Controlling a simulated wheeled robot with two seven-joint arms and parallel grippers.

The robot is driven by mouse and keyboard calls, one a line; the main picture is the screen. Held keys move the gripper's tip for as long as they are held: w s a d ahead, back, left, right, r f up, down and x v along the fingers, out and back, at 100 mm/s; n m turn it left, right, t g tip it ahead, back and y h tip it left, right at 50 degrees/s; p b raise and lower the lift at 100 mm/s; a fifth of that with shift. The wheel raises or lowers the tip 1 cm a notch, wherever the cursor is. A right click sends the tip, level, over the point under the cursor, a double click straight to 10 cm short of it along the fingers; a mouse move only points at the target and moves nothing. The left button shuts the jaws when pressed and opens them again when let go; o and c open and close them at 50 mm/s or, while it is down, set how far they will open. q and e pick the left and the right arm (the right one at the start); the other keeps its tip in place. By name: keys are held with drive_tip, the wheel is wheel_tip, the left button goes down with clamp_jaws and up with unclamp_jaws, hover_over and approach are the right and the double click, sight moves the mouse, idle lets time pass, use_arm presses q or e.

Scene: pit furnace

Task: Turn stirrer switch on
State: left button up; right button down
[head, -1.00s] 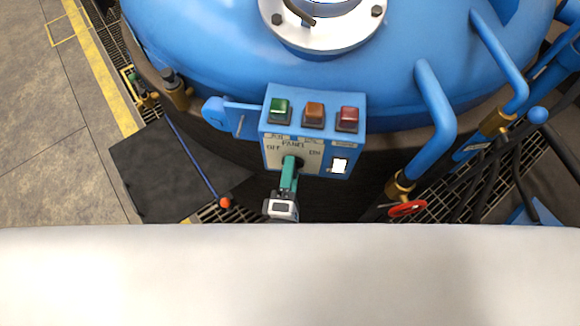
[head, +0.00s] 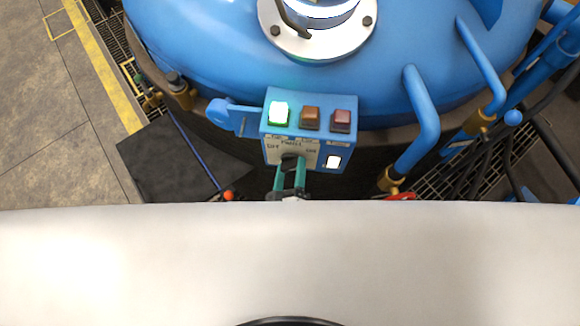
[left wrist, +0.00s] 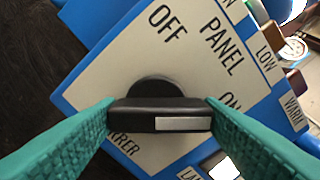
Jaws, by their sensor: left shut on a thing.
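The stirrer switch is a black rotary knob (left wrist: 160,112) on the cream face of a small blue control panel (head: 262,116). My left gripper (head: 290,170) comes up from below in the head view, its teal fingers on either side of the knob. In the left wrist view the fingers (left wrist: 160,118) are shut on the knob's bar. The bar's white-marked end points right, toward the partly hidden "ON" label (left wrist: 228,100); "OFF" (left wrist: 168,25) is at upper left. On the panel's top, the green lamp (head: 278,112) glows brightly; the orange (head: 310,117) and red (head: 341,120) ones look dark.
A white-lit square (head: 333,161) is at the panel's lower right. The blue vessel (head: 200,50) rises behind the panel. Blue pipes (head: 422,115) and a red handwheel (head: 401,196) stand to the right. A thin blue rod with an orange end (head: 228,196) is at left.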

use_arm(q)
drive_tip(key=shift+f+m, duration=0.15)
drive_tip(key=shift+m, duration=0.35)
drive_tip(key=o, duration=1)
drive_tip(key=s+b, duration=0.1)
drive_tip(key=s, duration=0.3)
drive_tip(key=s+a+b, duration=0.1)
drive_tip(key=s, duration=0.3)
drive_tip(key=s+b, duration=0.1)
drive_tip(key=s, duration=0.3)
drive_tip(key=shift+a, duration=0.3)
